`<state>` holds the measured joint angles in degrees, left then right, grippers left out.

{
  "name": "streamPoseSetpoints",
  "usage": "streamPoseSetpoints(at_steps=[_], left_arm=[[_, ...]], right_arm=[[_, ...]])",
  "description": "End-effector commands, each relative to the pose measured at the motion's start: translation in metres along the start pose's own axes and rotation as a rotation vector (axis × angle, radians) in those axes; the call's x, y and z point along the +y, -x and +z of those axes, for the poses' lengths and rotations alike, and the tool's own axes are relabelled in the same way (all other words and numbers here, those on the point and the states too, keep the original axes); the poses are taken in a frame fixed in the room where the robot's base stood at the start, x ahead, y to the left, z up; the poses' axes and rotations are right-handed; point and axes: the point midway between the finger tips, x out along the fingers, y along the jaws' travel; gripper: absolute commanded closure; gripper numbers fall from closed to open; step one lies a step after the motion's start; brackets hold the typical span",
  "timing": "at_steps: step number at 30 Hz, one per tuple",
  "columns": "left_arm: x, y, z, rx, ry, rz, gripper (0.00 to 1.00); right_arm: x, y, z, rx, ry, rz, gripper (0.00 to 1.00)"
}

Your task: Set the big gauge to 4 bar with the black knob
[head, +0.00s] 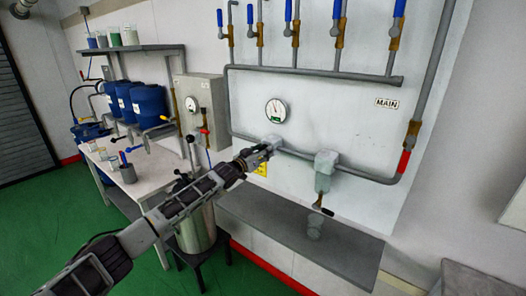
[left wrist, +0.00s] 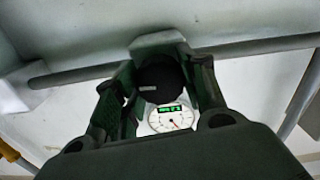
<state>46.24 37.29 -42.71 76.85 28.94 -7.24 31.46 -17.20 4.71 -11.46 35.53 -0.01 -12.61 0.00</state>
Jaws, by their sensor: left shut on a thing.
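The big gauge (head: 275,111) is a round white dial on the white wall panel, above the grey horizontal pipe. Its needle is too small to read in the head view. My left gripper (head: 268,147) is at the pipe fitting just below the gauge. In the left wrist view its fingers are shut on the black knob (left wrist: 160,78), one on each side. The knob is hidden by the gripper in the head view. My right gripper is not in view.
Several blue-handled valves (head: 288,12) hang along the upper pipe. A filter bowl (head: 323,178) with a black lever sits right of my gripper, above a cup (head: 314,227) on a grey shelf (head: 345,252). A smaller gauge (head: 191,104) is on the left box. A metal pot stands below my arm.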

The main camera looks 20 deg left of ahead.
Motion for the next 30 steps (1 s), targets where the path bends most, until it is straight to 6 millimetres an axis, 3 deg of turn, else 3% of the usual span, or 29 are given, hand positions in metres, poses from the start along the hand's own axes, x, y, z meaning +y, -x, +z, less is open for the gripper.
streamPoseSetpoints(at_steps=[7, 20, 21, 26, 30], left_arm=[[-0.0007, 0.0001, 0.0006, -0.002, -0.090, -0.001, 0.82], [-0.0007, 0.0001, 0.0011, -0.001, -0.103, -0.001, 0.82], [-0.0007, 0.0001, 0.0011, -0.001, -0.103, -0.001, 0.56], [-0.0006, 0.0001, 0.0009, -0.001, -0.103, -0.001, 0.37], [-0.0005, 0.0001, 0.0005, -0.001, -0.103, -0.001, 0.37]], right_arm=[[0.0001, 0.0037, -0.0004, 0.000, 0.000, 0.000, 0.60], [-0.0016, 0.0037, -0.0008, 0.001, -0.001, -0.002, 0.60], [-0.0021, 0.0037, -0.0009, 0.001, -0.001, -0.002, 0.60], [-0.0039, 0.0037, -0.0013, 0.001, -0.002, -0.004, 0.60], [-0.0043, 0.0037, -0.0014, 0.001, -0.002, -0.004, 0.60]])
